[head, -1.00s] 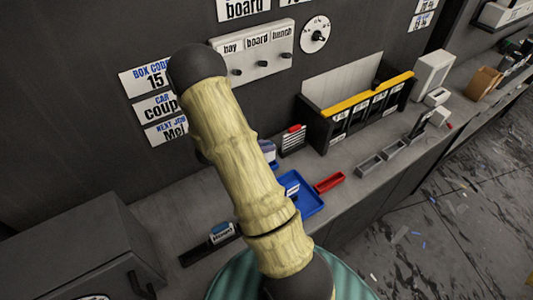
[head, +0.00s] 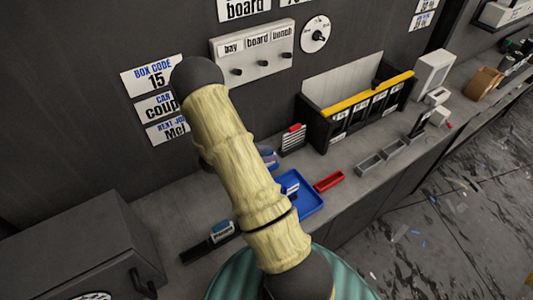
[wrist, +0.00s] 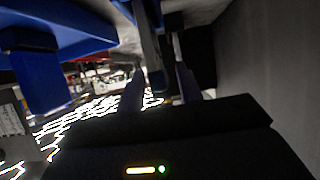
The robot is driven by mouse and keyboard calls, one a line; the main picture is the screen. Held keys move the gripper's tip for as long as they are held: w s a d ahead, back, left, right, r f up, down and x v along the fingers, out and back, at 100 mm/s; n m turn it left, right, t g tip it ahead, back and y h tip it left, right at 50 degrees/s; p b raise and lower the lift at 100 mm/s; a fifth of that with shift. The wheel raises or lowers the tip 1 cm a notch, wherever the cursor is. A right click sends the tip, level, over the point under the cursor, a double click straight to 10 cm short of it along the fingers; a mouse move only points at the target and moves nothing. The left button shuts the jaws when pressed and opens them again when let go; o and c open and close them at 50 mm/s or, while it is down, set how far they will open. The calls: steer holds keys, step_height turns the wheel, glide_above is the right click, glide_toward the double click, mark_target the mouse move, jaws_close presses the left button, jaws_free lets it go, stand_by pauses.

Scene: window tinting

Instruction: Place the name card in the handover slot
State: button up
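My gripper (wrist: 160,85) shows in the wrist view as two dark fingers pointing up the picture with a narrow gap. A thin grey upright shape (wrist: 150,45) stands between or just beyond the fingertips; I cannot tell whether it is gripped. In the head view my forearm hides the gripper. I cannot identify the name card for certain; a small blue-and-white piece (head: 291,188) lies in the blue tray (head: 312,206). A dark low holder (head: 198,250) with a blue-and-white label piece (head: 222,230) is on the counter left of my arm; it may be the handover slot.
A red tray (head: 329,181), grey trays (head: 370,164) and a black rack with a yellow edge (head: 357,108) stand along the counter to the right. A dark cabinet (head: 75,245) is at the lower left. A large blue part (wrist: 60,35) is close to the gripper's left in the wrist view.

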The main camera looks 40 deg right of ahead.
steer(key=shift+r, duration=0.1)
steer(key=b+v, duration=0.2)
steer(key=v, duration=1)
steer(key=shift+b, duration=0.35)
steer(key=shift+w, duration=0.1)
